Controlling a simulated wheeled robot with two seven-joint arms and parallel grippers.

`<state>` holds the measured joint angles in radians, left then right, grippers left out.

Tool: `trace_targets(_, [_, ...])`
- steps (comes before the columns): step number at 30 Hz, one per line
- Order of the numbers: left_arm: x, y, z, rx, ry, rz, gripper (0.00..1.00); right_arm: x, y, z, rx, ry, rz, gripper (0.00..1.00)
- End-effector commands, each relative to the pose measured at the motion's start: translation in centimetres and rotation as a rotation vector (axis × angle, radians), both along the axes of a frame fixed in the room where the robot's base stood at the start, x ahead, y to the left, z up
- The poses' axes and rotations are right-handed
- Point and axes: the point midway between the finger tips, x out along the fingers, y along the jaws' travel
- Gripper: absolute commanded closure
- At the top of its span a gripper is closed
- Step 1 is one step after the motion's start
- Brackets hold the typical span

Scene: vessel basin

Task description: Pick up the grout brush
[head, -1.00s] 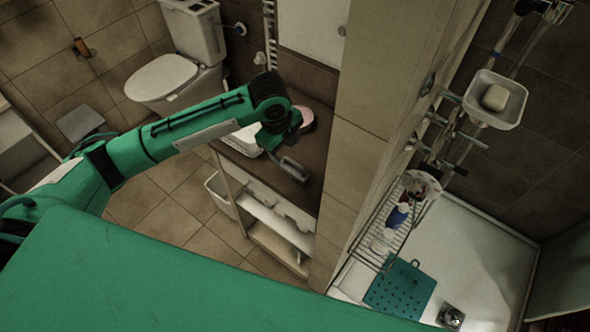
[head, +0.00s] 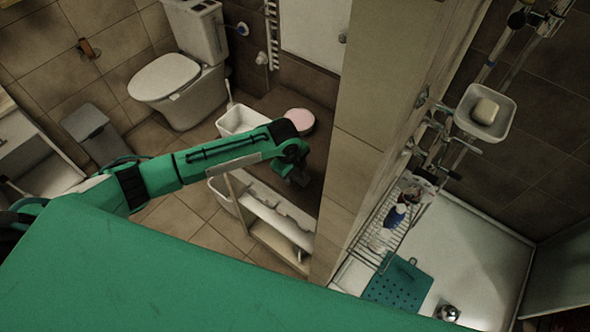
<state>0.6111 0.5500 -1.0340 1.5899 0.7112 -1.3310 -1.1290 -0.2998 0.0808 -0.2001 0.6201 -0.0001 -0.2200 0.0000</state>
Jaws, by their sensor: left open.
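A white basin (head: 236,121) stands on the brown counter top (head: 319,171). A thin pale stick (head: 229,92) rises at its back left corner; I cannot tell whether it belongs to the grout brush. I cannot clearly make out a grout brush elsewhere, and my left arm covers part of the counter. My left gripper (head: 299,180) is open over the counter, to the right of and nearer than the basin. Its fingers are dark and small, and nothing shows between them. My right gripper is out of view.
A pink round dish (head: 300,121) stands on the counter behind my left wrist. A tiled pillar (head: 350,150) rises just right of the counter. A wire rack (head: 380,228) with bottles hangs beyond it over the white shower tray (head: 480,240). A toilet (head: 165,77) stands behind.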

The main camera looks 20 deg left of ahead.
Motion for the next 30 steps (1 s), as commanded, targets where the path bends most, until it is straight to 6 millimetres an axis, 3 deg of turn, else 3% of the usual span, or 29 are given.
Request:
trace_targets(8, [0.06,0.03,-0.4,0.001,0.0,0.0,0.43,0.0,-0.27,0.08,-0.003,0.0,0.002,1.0])
trace_targets(16, [0.06,0.03,-0.38,0.001,0.0,0.0,0.92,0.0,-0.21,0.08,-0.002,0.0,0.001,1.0])
trace_targets(30, [0.12,-0.01,0.25,-0.001,-0.002,0.0,0.92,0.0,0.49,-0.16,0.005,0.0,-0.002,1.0])
